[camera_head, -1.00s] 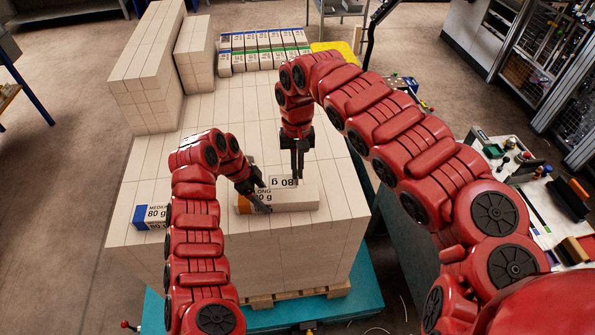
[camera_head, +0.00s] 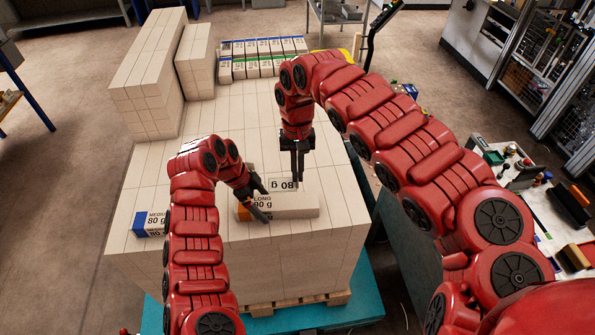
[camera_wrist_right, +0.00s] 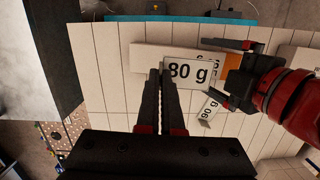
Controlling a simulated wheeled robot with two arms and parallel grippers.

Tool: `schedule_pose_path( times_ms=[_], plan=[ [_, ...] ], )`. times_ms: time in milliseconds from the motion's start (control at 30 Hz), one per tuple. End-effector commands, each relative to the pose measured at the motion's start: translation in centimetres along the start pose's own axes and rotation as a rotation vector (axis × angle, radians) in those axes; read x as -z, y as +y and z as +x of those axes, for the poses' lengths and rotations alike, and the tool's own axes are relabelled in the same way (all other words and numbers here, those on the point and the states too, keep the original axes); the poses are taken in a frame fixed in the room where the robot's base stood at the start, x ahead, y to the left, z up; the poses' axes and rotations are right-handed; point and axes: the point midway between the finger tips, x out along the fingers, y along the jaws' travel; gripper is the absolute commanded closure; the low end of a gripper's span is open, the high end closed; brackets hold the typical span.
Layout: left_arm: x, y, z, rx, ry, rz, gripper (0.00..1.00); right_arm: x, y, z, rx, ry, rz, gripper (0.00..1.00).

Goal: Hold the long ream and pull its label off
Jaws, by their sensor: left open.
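The long ream (camera_head: 300,209) is white with an orange end and "LONG 90 g" print. It lies flat on the front of the ream stack; its top also shows in the right wrist view (camera_wrist_right: 150,56). A white "80 g" label (camera_head: 282,185) is at the ream's far side and reads large in the right wrist view (camera_wrist_right: 192,72). My right gripper (camera_head: 297,180) is shut with one edge of this label at its fingertips. My left gripper (camera_head: 265,203) is open at the ream's orange end, its fingers apart. Contact with the ream is unclear.
A small tilted "90 g" label (camera_wrist_right: 209,110) shows below the ream in the right wrist view. A blue-ended medium ream (camera_head: 150,223) lies at the stack's left. Taller stacks (camera_head: 150,80) and a row of reams (camera_head: 262,67) stand behind. A cluttered bench is right.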

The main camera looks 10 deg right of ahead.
Motion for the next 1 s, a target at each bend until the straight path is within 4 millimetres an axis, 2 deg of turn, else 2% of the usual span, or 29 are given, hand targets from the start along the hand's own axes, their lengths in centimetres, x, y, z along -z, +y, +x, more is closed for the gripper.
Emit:
schedule_pose_path(
  times_ms=[167,400,600,1000],
  plan=[
    [0.0,-0.1,-3.0,0.004,-0.001,0.000,0.00,0.0,0.0,0.0,0.000,0.000,0.000,1.00],
    [0.2,-0.2,-9.2,0.007,0.003,0.000,0.00,0.0,0.0,0.0,0.000,0.000,0.000,1.00],
    [0.1,-0.4,-11.0,0.012,-0.001,-0.001,0.00,0.0,0.0,0.0,0.000,0.000,0.000,1.00],
    [-0.1,0.0,-11.5,0.000,0.000,0.000,0.00,0.0,0.0,0.0,0.000,0.000,0.000,1.00]
  ],
)
